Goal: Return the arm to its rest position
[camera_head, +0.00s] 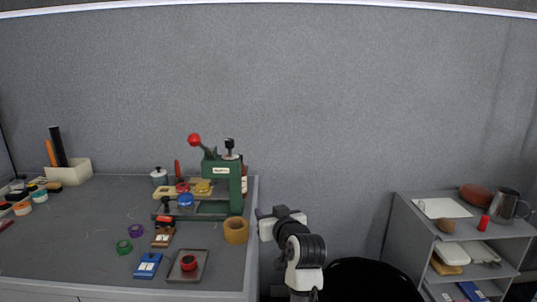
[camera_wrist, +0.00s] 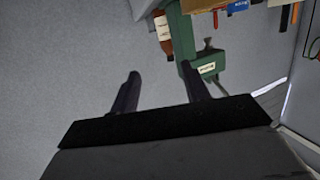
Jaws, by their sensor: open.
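My arm (camera_head: 300,250) stands folded in the head view, to the right of the grey table's right edge and apart from the things on it. My gripper (camera_wrist: 165,85) shows in the wrist view with its two dark fingers spread and nothing between them. In the head view the fingertips cannot be made out.
The table (camera_head: 70,235) holds a green press (camera_head: 222,180) with a red knob, a tan tape roll (camera_head: 236,230) near its right edge, and a tray (camera_head: 200,268). A grey shelf (camera_head: 405,225) stands at right. A black round object (camera_head: 370,280) is low between them.

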